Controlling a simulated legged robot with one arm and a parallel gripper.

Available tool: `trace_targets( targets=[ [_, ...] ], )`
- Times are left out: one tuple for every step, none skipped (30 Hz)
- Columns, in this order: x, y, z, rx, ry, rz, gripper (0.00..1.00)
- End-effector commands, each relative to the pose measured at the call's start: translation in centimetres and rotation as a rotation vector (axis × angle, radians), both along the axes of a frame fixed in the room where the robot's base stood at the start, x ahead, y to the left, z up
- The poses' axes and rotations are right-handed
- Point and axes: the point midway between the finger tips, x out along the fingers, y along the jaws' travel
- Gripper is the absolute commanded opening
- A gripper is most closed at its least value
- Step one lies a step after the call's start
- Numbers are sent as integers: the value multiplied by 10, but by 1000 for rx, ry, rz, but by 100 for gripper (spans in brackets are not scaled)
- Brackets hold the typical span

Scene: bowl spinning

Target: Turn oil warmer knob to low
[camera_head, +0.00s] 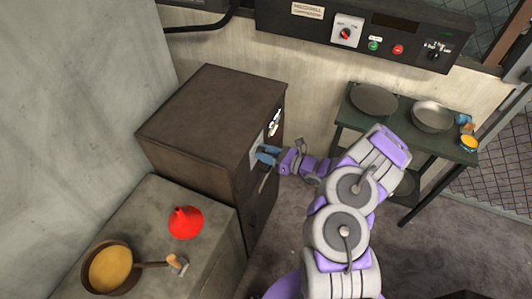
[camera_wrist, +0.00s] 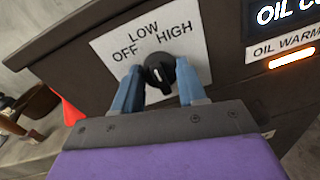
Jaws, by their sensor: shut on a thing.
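The oil warmer knob (camera_wrist: 159,69) is a small black round knob on a white label plate (camera_wrist: 110,47) marked OFF, LOW and HIGH. I cannot tell for sure which mark it points at. My gripper (camera_wrist: 160,80) has its blue fingers on either side of the knob, shut on it. In the head view my gripper (camera_head: 268,154) is at the front face of the dark brown cabinet (camera_head: 205,108), and the knob is hidden there. The wrist view also shows a lit orange light (camera_wrist: 291,58) under an OIL WARMER label.
A grey counter (camera_head: 150,215) left of the cabinet holds a red funnel (camera_head: 186,222) and a pan of yellow liquid (camera_head: 110,269). A green table (camera_head: 385,130) with pans stands at the right. A control panel (camera_head: 370,30) is on the back wall.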

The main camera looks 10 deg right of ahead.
Motion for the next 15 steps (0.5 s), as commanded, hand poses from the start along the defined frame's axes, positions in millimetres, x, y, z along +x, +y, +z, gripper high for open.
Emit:
trace_targets(
  targets=[
    [0,-1,-1,-2,1,-4,11],
    [1,-1,-1,-2,1,-4,11],
    [1,-1,-1,-2,0,-4,11],
    [1,-1,-1,-2,0,-4,11],
    [1,-1,-1,-2,0,-4,11],
    [1,-1,-1,-2,0,-4,11],
    [1,-1,-1,-2,0,-4,43],
    [1,-1,-1,-2,0,-4,46],
    [1,-1,0,-2,0,-4,50],
    [0,-1,0,-2,0,-3,52],
    [0,-1,0,-2,0,-3,55],
    [0,-1,0,-2,-1,-3,59],
    [0,-1,0,-2,-1,-3,62],
    [0,-1,0,-2,-1,-2,65],
    [0,-1,0,-2,-1,-2,66]
  ],
)
